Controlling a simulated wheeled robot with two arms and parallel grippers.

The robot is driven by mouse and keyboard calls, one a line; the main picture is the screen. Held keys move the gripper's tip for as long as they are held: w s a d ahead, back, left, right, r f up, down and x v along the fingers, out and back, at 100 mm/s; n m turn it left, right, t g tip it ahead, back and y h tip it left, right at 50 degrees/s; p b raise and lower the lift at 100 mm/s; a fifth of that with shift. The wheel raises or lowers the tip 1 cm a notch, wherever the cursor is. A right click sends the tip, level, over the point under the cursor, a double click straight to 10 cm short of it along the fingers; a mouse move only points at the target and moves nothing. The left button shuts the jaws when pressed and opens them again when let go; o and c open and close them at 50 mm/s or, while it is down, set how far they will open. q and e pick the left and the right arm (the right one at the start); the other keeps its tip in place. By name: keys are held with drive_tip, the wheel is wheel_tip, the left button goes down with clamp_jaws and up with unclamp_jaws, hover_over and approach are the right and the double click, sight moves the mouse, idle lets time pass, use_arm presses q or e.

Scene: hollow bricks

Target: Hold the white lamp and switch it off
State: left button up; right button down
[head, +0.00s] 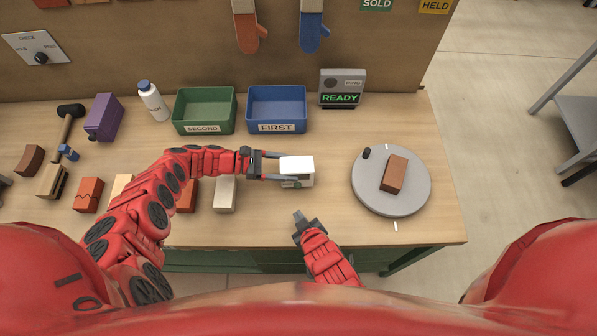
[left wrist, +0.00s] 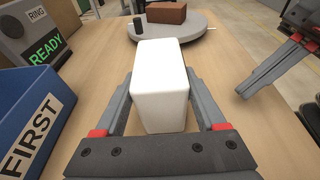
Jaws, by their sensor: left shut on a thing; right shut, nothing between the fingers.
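I cannot tell whether the lamp is lit. My right gripper (head: 298,216) is shut and empty, just below the lamp, apart from it.
A grey turntable (head: 415,193) bearing a brown brick (head: 395,174) is to the right. Green (head: 203,132) and blue (head: 276,131) bins and a READY display box (head: 342,86) stand behind.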

idle(0.4)
use_arm(q)
drive_tip(key=o, duration=1.2)
drive_tip(key=shift+c, duration=0.2)
drive_tip(key=v, duration=1.2)
